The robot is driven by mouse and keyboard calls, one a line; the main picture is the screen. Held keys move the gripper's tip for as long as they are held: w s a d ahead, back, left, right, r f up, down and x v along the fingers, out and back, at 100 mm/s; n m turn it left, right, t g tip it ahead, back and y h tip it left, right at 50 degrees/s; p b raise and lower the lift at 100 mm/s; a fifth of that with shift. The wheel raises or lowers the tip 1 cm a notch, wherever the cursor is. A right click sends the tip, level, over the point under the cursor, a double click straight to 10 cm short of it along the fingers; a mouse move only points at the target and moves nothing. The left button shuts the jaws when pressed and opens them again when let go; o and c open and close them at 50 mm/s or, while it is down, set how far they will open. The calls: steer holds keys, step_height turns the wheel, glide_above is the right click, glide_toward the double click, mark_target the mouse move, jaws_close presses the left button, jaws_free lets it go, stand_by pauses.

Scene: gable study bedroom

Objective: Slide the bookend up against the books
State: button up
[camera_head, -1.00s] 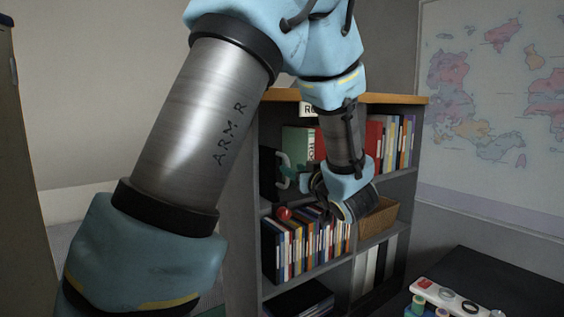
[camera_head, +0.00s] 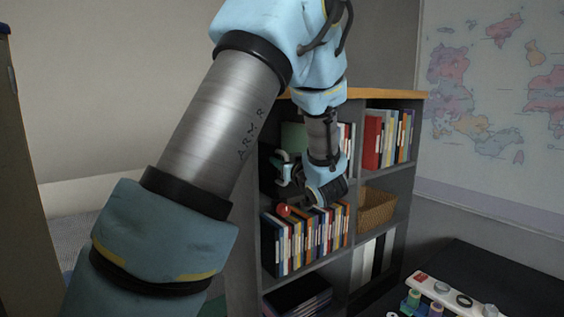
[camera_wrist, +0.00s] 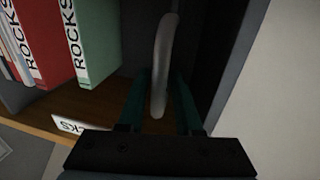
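In the wrist view a grey loop handle (camera_wrist: 163,60) stands in front of the dark upright bookend (camera_wrist: 204,48), which is dim against the cabinet side. My gripper (camera_wrist: 161,85) has its two teal fingers apart, one on each side of the handle; I see no firm grip. The green book (camera_wrist: 99,40) and red book (camera_wrist: 47,40), both marked ROCKS, stand to the left, with a gap between the green book and the bookend. In the head view my gripper (camera_head: 287,166) is in the upper left compartment, beside the green book (camera_head: 294,136); my wrist hides much there.
The grey bookcase (camera_head: 354,250) has a wooden top. A row of thin books (camera_head: 305,238) with a red ball (camera_head: 284,210) fills the compartment below. A wicker basket (camera_head: 376,210) sits to the right. A dark desk (camera_head: 490,268) stands at lower right.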

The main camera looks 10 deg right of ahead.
jaws_close()
steer(key=shift+d, duration=0.1)
steer(key=shift+d, duration=0.1)
stand_by(0.9)
